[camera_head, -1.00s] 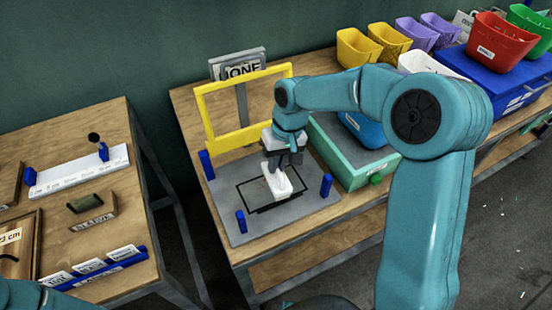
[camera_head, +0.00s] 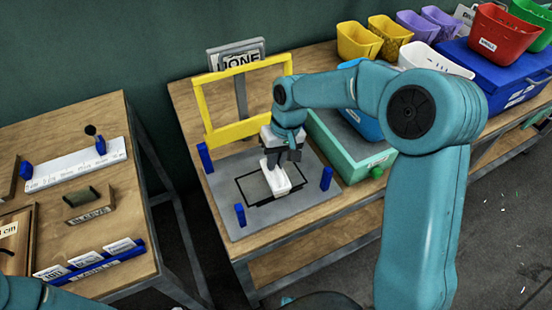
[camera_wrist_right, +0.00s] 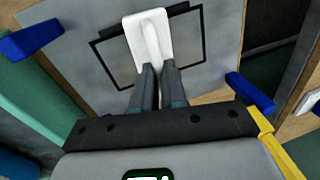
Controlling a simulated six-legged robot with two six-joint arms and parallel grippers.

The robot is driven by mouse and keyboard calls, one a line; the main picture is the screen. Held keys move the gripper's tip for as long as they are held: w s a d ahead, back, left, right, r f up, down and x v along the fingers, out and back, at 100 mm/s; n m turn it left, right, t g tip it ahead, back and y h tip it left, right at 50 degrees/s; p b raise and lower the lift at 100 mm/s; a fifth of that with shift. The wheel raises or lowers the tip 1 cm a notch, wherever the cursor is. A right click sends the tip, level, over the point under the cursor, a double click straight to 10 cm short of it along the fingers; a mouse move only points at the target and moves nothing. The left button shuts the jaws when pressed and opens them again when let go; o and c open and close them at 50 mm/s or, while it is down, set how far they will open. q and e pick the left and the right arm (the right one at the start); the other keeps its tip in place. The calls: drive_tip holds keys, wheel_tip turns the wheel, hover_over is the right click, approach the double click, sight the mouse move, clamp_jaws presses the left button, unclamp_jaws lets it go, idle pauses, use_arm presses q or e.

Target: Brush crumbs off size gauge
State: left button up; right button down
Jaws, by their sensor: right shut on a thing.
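The size gauge is a grey plate (camera_head: 226,186) with a black rectangle outline, blue corner posts (camera_head: 326,178) and an upright yellow frame (camera_head: 203,118) at its back. My right gripper (camera_head: 281,160) is over the plate, shut on a white brush-like tool (camera_head: 277,181). The tool lies low over the outlined rectangle; I cannot tell if it touches the plate. In the right wrist view the fingers (camera_wrist_right: 158,82) close on the white tool (camera_wrist_right: 151,40), which covers part of the outline (camera_wrist_right: 110,65). I cannot make out crumbs on the plate. My left gripper is out of view.
A green-edged grey box (camera_head: 345,165) stands close to the right of the plate, with a blue bin (camera_head: 362,124) on it. A sign (camera_head: 238,56) stands behind the frame. Yellow bins (camera_head: 358,42) stand farther back. A separate table (camera_head: 110,200) is at left, across a gap.

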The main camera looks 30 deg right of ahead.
drive_tip(key=shift+f+b, duration=0.3)
drive_tip(key=shift+f, duration=0.2)
drive_tip(key=shift+w+r, duration=0.1)
